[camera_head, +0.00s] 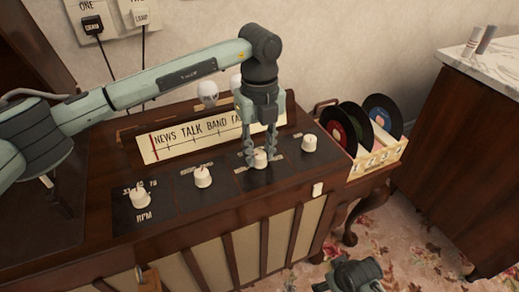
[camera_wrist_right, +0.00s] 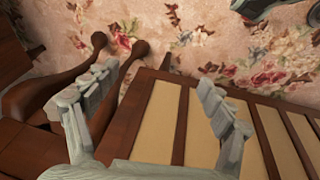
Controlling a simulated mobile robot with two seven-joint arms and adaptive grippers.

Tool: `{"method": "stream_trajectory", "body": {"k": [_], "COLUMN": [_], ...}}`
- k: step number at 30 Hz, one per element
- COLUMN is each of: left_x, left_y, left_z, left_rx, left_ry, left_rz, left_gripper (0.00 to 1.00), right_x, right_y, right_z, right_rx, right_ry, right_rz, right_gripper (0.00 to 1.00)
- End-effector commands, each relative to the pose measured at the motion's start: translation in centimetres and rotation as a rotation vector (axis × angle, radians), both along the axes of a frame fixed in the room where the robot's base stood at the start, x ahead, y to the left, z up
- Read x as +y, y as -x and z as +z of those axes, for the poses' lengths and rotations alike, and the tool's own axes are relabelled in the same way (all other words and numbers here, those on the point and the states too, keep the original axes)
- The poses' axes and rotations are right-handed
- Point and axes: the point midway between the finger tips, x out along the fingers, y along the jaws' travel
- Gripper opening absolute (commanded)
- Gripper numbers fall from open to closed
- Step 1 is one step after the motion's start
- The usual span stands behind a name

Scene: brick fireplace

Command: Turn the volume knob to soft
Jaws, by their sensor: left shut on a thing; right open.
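A wooden radio console (camera_head: 215,220) has a dark control panel with several white knobs in a row. My left gripper (camera_head: 259,158) points down from above and is shut on the third knob from the left (camera_head: 261,160). Its fingers partly hide this knob and its label. The other knobs are the one by the RPM label (camera_head: 141,198), the second one (camera_head: 203,177) and the rightmost one (camera_head: 309,143). The small labels are too blurred to tell which is volume. My right gripper (camera_wrist_right: 158,78) is open and empty, in front of the slatted console front.
A tuning strip (camera_head: 200,130) and light bulbs (camera_head: 208,93) stand behind the knobs. A crate of records (camera_head: 372,165) stands on the right. A marble-topped cabinet (camera_head: 460,160) is farther right. Flowered carpet (camera_head: 400,245) lies open between them.

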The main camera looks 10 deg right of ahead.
Motion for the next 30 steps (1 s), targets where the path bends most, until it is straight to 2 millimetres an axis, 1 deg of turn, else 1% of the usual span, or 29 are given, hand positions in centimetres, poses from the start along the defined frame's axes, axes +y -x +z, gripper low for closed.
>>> {"method": "stream_trajectory", "body": {"k": [5,11,16,21,28,29,30], "left_x": [0.0,0.0,0.0,0.0,0.0,0.0,0.0], "left_y": [0.0,-0.1,-0.1,-0.1,-0.1,-0.1,-0.1], "left_z": [-0.1,-0.3,-0.4,-0.3,-0.2,-0.2,-0.2], "left_rx": [0.000,-0.002,-0.003,-0.002,-0.003,-0.003,-0.003], "left_ry": [0.000,0.000,-0.001,0.000,-0.001,-0.001,-0.001], "left_rz": [-0.030,-0.130,-0.268,-0.420,-0.594,-0.616,-0.645], "left_gripper": [0.00,0.00,0.00,0.00,0.00,0.00,0.00], "right_x": [-0.1,-0.4,-0.4,-0.4,-0.5,-0.4,0.5], "right_y": [0.0,0.0,0.3,1.1,2.4,2.3,0.9], "right_z": [0.0,2.7,5.5,8.6,11.8,12.1,12.0], "right_rx": [0.004,-0.013,-0.029,-0.042,-0.057,-0.066,-0.120], "right_ry": [0.004,0.022,0.035,0.050,0.066,0.064,0.046], "right_rz": [-0.003,0.000,-0.002,-0.006,-0.014,-0.011,0.010], "right_gripper": [0.82,0.82,0.82,0.82,0.82,0.82,0.82]}}
